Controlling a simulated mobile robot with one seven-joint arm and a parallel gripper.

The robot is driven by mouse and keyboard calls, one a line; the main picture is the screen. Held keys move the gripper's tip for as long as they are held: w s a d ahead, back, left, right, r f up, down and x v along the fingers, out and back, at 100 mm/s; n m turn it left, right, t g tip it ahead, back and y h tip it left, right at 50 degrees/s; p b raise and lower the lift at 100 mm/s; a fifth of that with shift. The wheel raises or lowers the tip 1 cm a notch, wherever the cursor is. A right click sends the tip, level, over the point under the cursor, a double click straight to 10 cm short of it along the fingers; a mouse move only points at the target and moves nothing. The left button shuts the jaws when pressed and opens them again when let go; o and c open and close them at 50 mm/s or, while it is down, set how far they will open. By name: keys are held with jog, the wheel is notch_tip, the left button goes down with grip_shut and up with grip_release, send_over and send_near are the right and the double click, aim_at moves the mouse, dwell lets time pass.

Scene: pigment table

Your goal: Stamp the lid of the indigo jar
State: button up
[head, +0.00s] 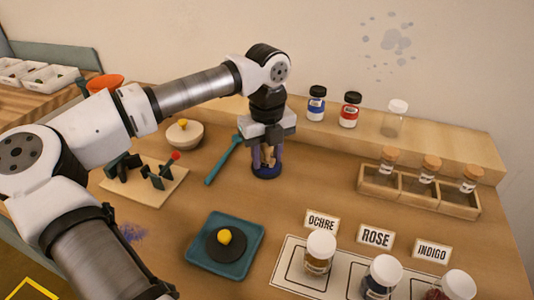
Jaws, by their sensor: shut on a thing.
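My gripper (267,152) points down near the table's middle, shut on a small tan upright piece, probably the stamp's handle, mostly hidden by the fingers. A dark blue round base (266,171) is directly below. I cannot tell whether it belongs to the held piece or is a separate pad. At the front right, a dark blue jar (379,280) with a white lid stands before the ROSE card (376,237). A reddish jar (450,288) with a white lid stands before the INDIGO card (432,251). My gripper is well behind and left of both.
An ochre jar (319,255) stands on the same white mat (283,270). A teal tray (215,266) holds a black disc with a yellow knob. A teal stick (222,161), a bowl (184,136) and a wooden rack (417,194) with corked vials surround my gripper.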

jog(key=shift+r+p, duration=1.95)
jog(key=shift+r, duration=1.55)
jog(key=shift+d, duration=0.1)
